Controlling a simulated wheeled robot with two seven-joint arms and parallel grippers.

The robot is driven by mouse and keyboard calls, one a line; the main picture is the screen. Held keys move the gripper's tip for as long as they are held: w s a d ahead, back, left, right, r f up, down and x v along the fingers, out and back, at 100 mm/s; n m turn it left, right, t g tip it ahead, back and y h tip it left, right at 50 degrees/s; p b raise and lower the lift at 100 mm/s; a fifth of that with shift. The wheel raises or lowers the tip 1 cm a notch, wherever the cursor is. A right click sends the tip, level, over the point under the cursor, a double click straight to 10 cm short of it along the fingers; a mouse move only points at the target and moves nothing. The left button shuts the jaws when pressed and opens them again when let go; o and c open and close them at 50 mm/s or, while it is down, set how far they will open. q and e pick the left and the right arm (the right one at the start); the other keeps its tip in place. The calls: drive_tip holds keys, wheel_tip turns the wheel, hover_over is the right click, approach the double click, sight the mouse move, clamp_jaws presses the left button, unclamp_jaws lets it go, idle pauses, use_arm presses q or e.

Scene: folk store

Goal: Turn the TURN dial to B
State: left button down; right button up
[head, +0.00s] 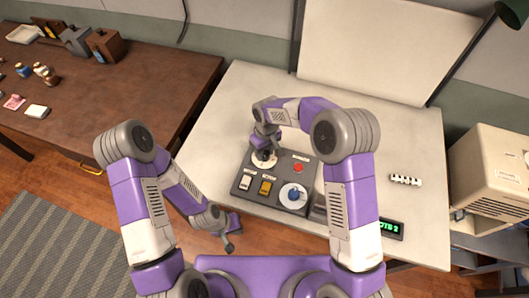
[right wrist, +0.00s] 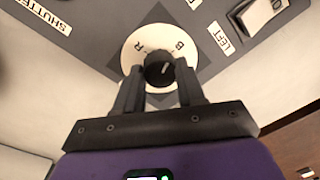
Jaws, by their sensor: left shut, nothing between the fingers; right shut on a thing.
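The dial with a round white plate (right wrist: 158,36) and a dark knob (right wrist: 160,68) fills the middle of the right wrist view. The plate carries the letters R and B. A short white mark on the knob points up and slightly right in that view, between the letters and leaning to B. My right gripper (right wrist: 160,80) is shut on the knob. In the head view the white plate (head: 264,159) shows under my right gripper (head: 265,150) at the panel's upper left corner. My left gripper (head: 230,245) is shut and empty, low beside the table's front edge, away from the panel.
The dark panel (head: 272,178) also bears a red button (head: 298,168), a white switch (head: 246,183), an amber switch (head: 265,187) and a blue knob (head: 293,195). A green-lit display (head: 392,229) and a white slotted piece (head: 405,180) are to the right.

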sight(266, 152)
drive_tip(key=shift+m+b, duration=0.4)
drive_tip(key=shift+m, duration=1.6)
drive_tip(key=o, duration=1)
drive_tip(key=shift+o, duration=0.2)
drive_tip(key=r, duration=0.7)
drive_tip(key=shift+d+r+p, duration=0.2)
drive_tip(key=shift+r+p, duration=0.1)
drive_tip(key=shift+p, duration=0.05)
drive_tip(key=shift+w, duration=0.1)
